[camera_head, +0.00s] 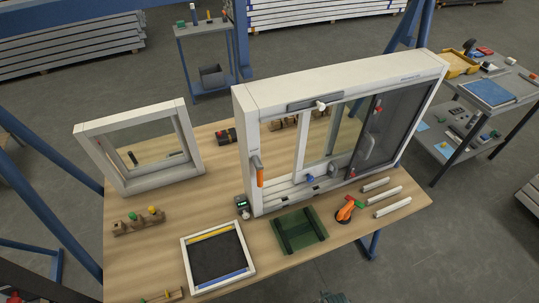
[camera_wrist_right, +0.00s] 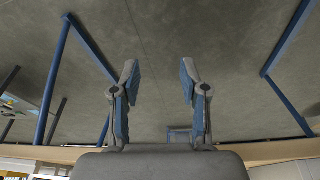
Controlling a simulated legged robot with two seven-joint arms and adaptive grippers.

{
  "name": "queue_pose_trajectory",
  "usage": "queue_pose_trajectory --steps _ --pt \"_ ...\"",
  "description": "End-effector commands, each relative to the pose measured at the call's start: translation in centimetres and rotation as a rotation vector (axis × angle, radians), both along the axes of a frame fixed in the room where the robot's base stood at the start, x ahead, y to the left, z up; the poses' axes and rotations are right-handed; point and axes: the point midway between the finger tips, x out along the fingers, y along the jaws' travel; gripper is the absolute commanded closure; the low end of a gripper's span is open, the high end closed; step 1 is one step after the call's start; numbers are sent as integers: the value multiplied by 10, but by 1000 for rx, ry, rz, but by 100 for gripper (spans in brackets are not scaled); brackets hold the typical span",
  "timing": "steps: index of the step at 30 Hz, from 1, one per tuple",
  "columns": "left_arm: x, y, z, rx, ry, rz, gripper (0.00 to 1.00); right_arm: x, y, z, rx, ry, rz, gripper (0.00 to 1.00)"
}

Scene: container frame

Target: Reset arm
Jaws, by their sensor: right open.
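In the right wrist view my right gripper (camera_wrist_right: 159,72) is open. Its two grey fingers with blue pads stand well apart, and nothing is between them. Beyond the fingers are grey floor and blue frame legs, with a strip of wood along the lower edge. In the head view neither gripper can be made out clearly. A small greenish-grey shape shows at the bottom edge, right of the middle, too cut off to identify. My left gripper is not in view.
A wooden workbench (camera_head: 150,235) carries a large white window frame (camera_head: 243,130), a small white frame (camera_head: 90,150), a flat framed panel (camera_head: 218,260), a green tray (camera_head: 300,232), an orange tool (camera_head: 346,210) and white strips (camera_head: 388,201). A grey side table (camera_head: 465,125) stands at the right.

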Motion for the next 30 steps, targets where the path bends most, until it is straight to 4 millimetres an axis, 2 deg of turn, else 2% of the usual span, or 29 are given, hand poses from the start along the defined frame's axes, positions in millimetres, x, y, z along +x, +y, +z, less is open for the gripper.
queue_pose_trajectory --steps 1,5,6,9,12,15,18,21,24,30 --pt "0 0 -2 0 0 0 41 -4 0 -25 -1 15 2 56" --pt "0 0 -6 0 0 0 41 -24 -2 -99 -4 47 7 56" --pt "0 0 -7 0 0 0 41 -35 -4 -125 -6 59 9 56" --pt "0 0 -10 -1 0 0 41 -70 -9 -185 -10 88 16 56" --pt "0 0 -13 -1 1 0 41 -110 -16 -231 -13 113 22 56" --pt "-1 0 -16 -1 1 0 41 -150 -23 -262 -16 134 27 56" --pt "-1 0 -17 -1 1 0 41 -181 -29 -279 -19 149 31 56" --pt "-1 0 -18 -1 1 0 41 -199 -33 -287 -20 156 33 56" --pt "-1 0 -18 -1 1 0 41 -207 -34 -289 -20 158 35 56" --pt "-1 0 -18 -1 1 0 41 -207 -35 -289 -20 158 35 56"
